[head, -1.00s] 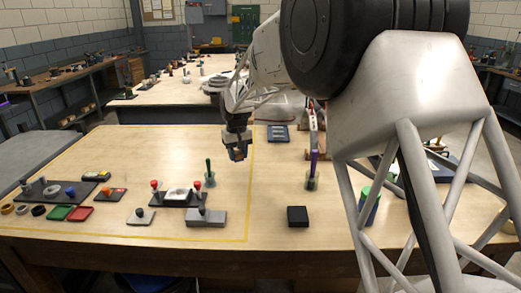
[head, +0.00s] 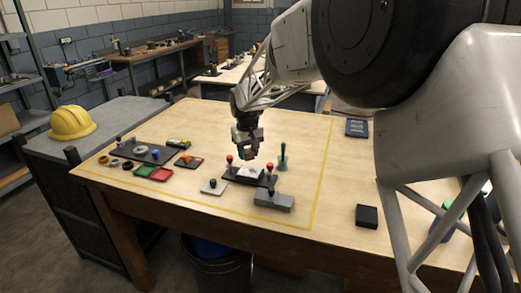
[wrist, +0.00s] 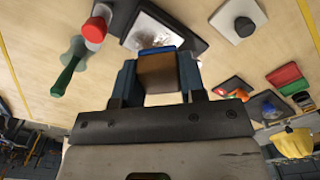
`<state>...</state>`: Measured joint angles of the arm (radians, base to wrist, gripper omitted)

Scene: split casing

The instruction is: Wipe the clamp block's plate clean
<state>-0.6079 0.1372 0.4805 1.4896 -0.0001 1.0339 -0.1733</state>
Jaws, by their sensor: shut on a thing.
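The clamp block (head: 235,178) is a dark base with red-knobbed posts and a pale plate (head: 251,170) between them. In the wrist view the plate (wrist: 150,30) shows a dark smudge, partly hidden by what I hold. My gripper (head: 249,153) is shut on a small brown block with a blue edge (wrist: 157,72). In the wrist view my gripper's fingers (wrist: 160,78) stand on either side of the block. In the head view the block is just above or behind the plate; I cannot tell whether it touches. One red knob (wrist: 94,29) is close to the fingers.
A green-handled tool (head: 282,153) stands upright right of the clamp block. Red and green trays (head: 154,173) are left. A black box (head: 367,215) is right. Table between is clear.

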